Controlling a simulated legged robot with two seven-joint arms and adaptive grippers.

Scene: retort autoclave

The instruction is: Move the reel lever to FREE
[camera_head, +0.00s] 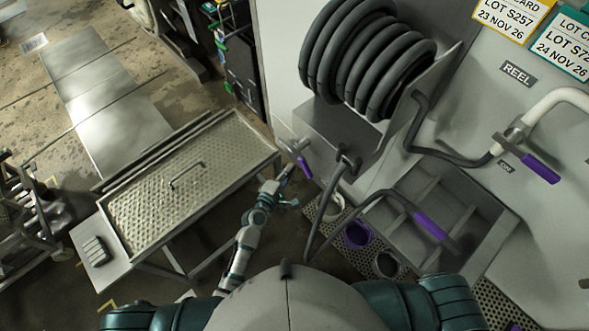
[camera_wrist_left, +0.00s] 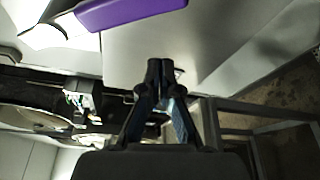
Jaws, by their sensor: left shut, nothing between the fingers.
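A small lever with a purple grip (camera_head: 305,167) sits on the grey bracket below the black hose reel (camera_head: 365,55). I take it to be the reel lever; no FREE marking is readable near it. My left gripper (camera_head: 288,170) is just left of the purple grip, shut and empty. In the left wrist view a purple grip (camera_wrist_left: 130,12) fills the top edge, and my shut fingertips (camera_wrist_left: 160,68) are below it, apart from it in the picture. Whether they touch in depth I cannot tell. My right gripper is not in view.
A perforated metal table (camera_head: 140,222) with a raised handle stands left of my left arm. A REEL sign (camera_head: 517,74) is on the panel at right. Other purple grips show on a wall valve (camera_head: 541,168) and a hose nozzle (camera_head: 430,226). Dark hoses hang nearby.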

